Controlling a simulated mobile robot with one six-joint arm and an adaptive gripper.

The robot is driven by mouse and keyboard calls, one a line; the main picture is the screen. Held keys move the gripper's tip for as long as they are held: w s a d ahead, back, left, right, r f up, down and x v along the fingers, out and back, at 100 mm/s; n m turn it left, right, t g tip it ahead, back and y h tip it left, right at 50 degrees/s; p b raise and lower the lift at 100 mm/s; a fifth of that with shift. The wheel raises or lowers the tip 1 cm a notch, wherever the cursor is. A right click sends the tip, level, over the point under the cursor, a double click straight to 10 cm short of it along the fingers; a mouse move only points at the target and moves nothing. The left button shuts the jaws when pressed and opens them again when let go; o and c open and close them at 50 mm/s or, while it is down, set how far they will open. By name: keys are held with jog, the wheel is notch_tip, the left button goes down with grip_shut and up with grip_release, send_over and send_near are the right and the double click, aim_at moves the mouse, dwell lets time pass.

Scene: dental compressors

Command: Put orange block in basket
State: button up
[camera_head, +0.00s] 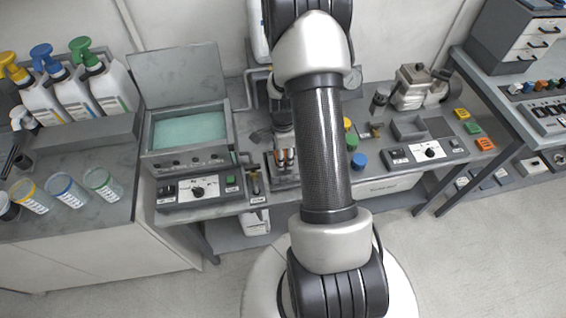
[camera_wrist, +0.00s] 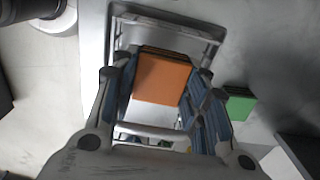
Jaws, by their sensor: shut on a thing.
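The orange block (camera_wrist: 165,78) sits between the fingers of my gripper (camera_wrist: 157,96) in the wrist view. My gripper is shut on it, with the dark-blue finger pads at its left and right sides. A grey, metal-rimmed open frame (camera_wrist: 170,22) shows just beyond and around the block; it looks like the basket. I cannot tell whether the block is inside it or above it. In the head view my arm covers the middle of the bench, and I cannot make out the block in the gripper there.
A green block (camera_wrist: 240,103) lies right of my gripper in the wrist view. In the head view, a teal-filled basin (camera_head: 190,131) stands left of my arm. A blue knob (camera_head: 359,160) is right of it.

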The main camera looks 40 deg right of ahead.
jog(key=shift+f+b, duration=0.4)
jog(key=shift+f, duration=1.35)
jog(key=shift+f, duration=0.2)
jog(key=o, duration=0.9)
jog(key=shift+r, duration=0.1)
